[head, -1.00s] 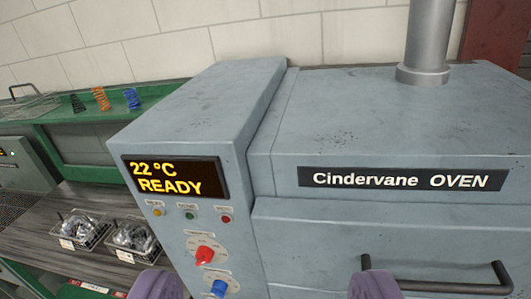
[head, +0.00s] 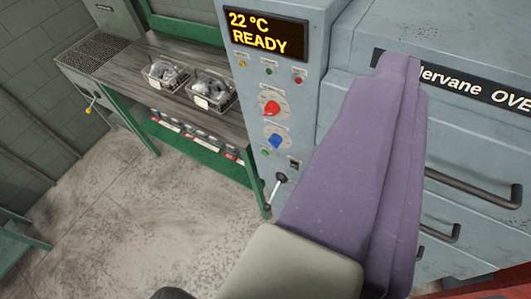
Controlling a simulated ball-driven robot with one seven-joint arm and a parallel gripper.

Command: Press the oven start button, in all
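The oven's control panel (head: 310,115) is left of centre, with a lit display (head: 266,36) reading "22 °C READY". Below it are a small amber round piece (head: 243,63), a green one (head: 268,71) and a red one (head: 299,80). Under a red knob (head: 271,108) and a blue knob (head: 276,141) sits another small green round piece (head: 264,152). Labels are too small to read, so I cannot tell which is the start button. My gripper (head: 400,62), with purple fingers, covers the front right of the panel. The fingers overlap in view, so their gap is hidden.
A black switch (head: 294,162) and a lever (head: 278,182) are low on the panel. Drawer handles (head: 470,188) stick out at right. A green bench (head: 165,75) holds two wire baskets (head: 211,93) at left. The floor (head: 130,220) at lower left is clear.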

